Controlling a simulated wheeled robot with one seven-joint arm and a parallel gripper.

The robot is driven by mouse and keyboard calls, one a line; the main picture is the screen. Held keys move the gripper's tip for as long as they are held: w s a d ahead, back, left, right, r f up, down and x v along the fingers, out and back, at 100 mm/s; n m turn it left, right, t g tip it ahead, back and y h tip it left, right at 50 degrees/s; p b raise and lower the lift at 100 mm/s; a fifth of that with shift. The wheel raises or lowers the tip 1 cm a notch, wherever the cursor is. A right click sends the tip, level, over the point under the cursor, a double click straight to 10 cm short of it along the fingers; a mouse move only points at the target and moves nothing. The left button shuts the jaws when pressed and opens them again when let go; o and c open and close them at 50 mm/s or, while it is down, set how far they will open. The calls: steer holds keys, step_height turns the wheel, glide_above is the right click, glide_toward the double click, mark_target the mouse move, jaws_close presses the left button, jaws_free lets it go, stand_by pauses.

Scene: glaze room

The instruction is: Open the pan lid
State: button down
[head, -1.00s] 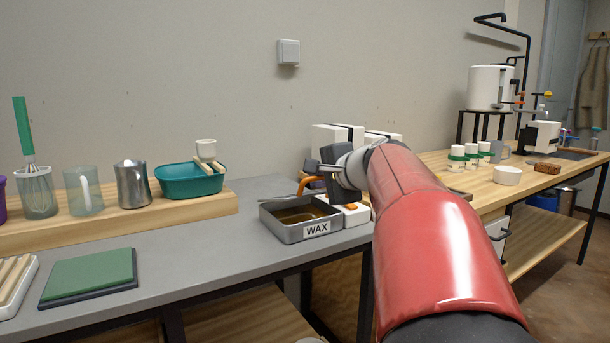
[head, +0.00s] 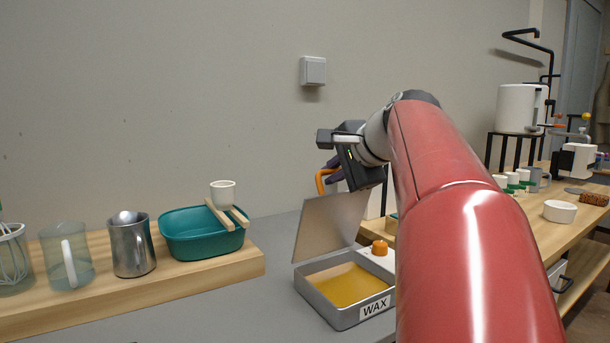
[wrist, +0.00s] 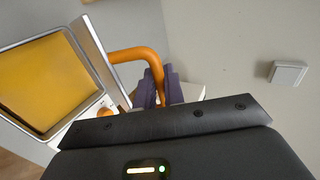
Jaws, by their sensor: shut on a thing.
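The wax pan (head: 337,314), a grey metal box labelled WAX, sits on the grey bench and shows yellow-orange wax (head: 352,286) inside. Its lid (head: 325,228) stands steeply raised along the pan's left-back side. The lid's orange handle (head: 322,182) is at the lid's upper part. My gripper (head: 332,172) is at the handle, shut on it. In the wrist view the purple-grey fingers (wrist: 160,86) close around the end of the orange handle (wrist: 140,56), with the raised lid (wrist: 96,52) edge-on beside the open pan (wrist: 50,85).
A white unit with an orange knob (head: 379,247) adjoins the pan. A teal basin (head: 192,238) with a white cup (head: 222,193), a steel pitcher (head: 131,248) and a clear jug (head: 66,262) stand on a wooden riser to the left. A wall switch (head: 313,71) is above.

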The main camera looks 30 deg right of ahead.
steer(key=shift+w+g, duration=1)
steer(key=shift+w, duration=0.65)
steer(key=c, duration=1.8)
jaws_free()
steer(key=shift+a, duration=0.1)
steer(key=shift+c, duration=0.2)
steer(key=shift+v, duration=4)
